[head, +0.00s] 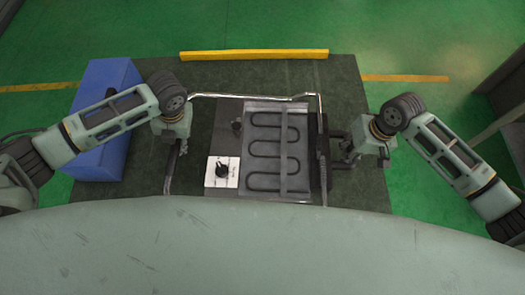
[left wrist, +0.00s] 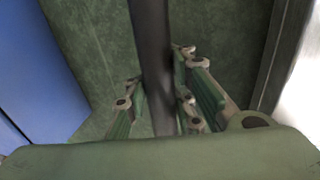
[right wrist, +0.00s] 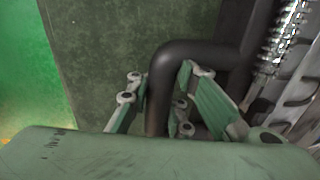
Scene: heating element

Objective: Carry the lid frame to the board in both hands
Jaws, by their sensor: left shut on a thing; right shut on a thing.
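The lid frame (head: 245,96) is a thin metal outline with a shiny far bar and dark sides, seen around the board in the head view. The board (head: 230,112) is a grey panel with a looped dark heating element (head: 272,150) and a white knob plate (head: 221,172). My left gripper (head: 181,146) is shut on the frame's left side, a dark bar (left wrist: 150,60) between its fingers. My right gripper (head: 340,150) is shut at the right side, on a dark bent tube (right wrist: 185,52). The height of the frame above the board cannot be told.
A dark green table (head: 350,100) lies under everything. A blue box (head: 105,75) stands at its left, under my left arm. A yellow bar (head: 253,55) lies along the far edge. Grey furniture (head: 495,90) stands at the far right, apart from the table.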

